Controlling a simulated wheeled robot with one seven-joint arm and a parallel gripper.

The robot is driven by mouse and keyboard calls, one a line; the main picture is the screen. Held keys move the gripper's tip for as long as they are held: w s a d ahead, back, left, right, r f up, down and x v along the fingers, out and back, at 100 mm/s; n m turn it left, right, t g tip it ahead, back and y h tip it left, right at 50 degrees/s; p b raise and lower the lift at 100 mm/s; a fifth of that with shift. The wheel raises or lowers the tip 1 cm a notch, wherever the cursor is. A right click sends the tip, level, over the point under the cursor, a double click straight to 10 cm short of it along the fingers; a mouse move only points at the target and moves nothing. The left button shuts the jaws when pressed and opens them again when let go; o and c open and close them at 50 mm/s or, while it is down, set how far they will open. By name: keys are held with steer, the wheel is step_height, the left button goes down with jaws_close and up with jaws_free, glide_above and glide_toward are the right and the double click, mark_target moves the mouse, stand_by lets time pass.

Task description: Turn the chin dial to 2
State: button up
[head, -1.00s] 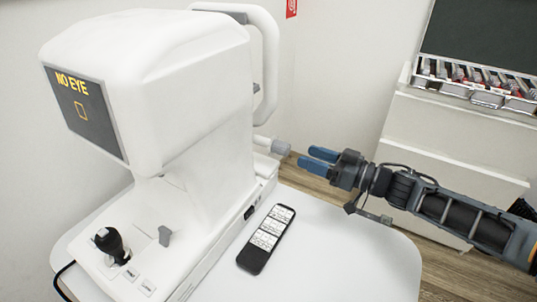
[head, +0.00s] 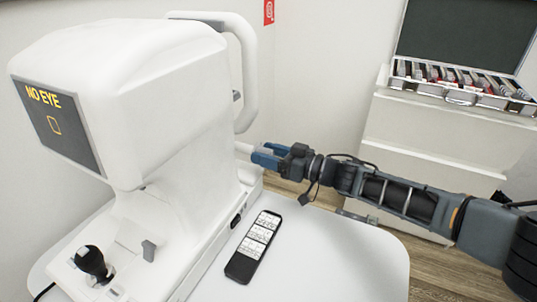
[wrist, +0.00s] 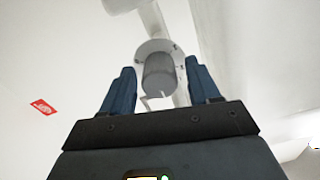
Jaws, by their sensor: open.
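The white eye-test machine (head: 150,110) stands on a white table, its screen (head: 55,122) reading "NO EYE". In the wrist view the chin dial (wrist: 158,76) is a grey cylinder in front of a pale disc (wrist: 176,50) with small dark marks; I cannot read its setting. My gripper (head: 265,157) is at the machine's far right side, its blue fingers hiding most of the dial in the head view. In the wrist view my gripper (wrist: 160,90) is open, one finger on each side of the dial, with visible gaps.
A black remote (head: 254,247) with white labels lies on the table (head: 340,262). A black joystick (head: 92,262) stands on the machine's base. An open case of lenses (head: 465,85) sits on a white cabinet (head: 440,135) at the right.

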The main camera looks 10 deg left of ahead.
steer(key=shift+c, duration=0.2)
steer(key=c, duration=1)
steer(key=shift+f+n+b, duration=0.15)
steer(key=shift+n+b, duration=0.4)
steer(key=shift+n, duration=0.35)
steer(key=n+b, duration=0.2)
steer(key=n, duration=0.2)
steer(key=shift+s, duration=0.1)
steer(key=n+b, duration=0.2)
steer(key=n, duration=0.4)
steer(key=shift+n, duration=0.4)
